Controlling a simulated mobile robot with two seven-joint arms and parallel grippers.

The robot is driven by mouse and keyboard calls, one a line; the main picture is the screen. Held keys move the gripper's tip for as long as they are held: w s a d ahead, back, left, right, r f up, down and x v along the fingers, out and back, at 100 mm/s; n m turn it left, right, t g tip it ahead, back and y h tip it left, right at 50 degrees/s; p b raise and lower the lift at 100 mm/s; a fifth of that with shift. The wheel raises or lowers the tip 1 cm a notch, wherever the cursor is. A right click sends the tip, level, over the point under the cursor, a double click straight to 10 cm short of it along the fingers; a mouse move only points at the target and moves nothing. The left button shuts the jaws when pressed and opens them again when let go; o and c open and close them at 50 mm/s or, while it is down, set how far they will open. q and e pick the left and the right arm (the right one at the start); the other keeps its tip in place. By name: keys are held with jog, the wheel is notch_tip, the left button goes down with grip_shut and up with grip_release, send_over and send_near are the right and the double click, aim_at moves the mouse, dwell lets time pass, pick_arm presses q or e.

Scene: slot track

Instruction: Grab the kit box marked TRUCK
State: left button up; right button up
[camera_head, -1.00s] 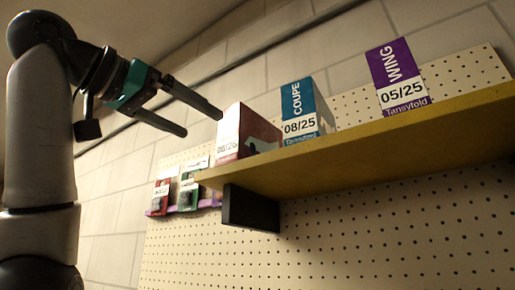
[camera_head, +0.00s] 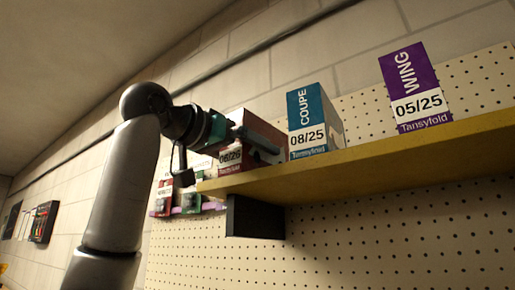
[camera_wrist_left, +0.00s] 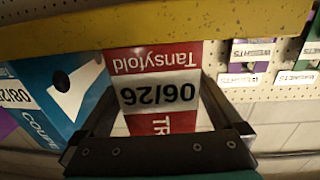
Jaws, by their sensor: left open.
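The red and white kit box (camera_head: 262,128) stands near the left end of the yellow shelf (camera_head: 400,157). In the left wrist view this box (camera_wrist_left: 153,62) appears upside down, reading "Tansyfold", "06/26" and "TR", with the rest of the name hidden by my gripper. My left gripper (camera_head: 262,150) is open at the box. In the left wrist view its fingers (camera_wrist_left: 158,90) lie on both sides of the box; I cannot tell whether they touch it. My right gripper is not in view.
A blue COUPE box (camera_head: 316,120) stands right of the red box, close to one finger in the left wrist view (camera_wrist_left: 62,90). A purple WING box (camera_head: 416,88) stands farther right. Small packs (camera_head: 164,197) sit on a lower rail at left. A dark bracket (camera_head: 254,216) supports the shelf.

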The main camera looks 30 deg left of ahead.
pick_arm(q)
jog(key=shift+c, duration=0.4)
grip_shut()
dwell(0.4)
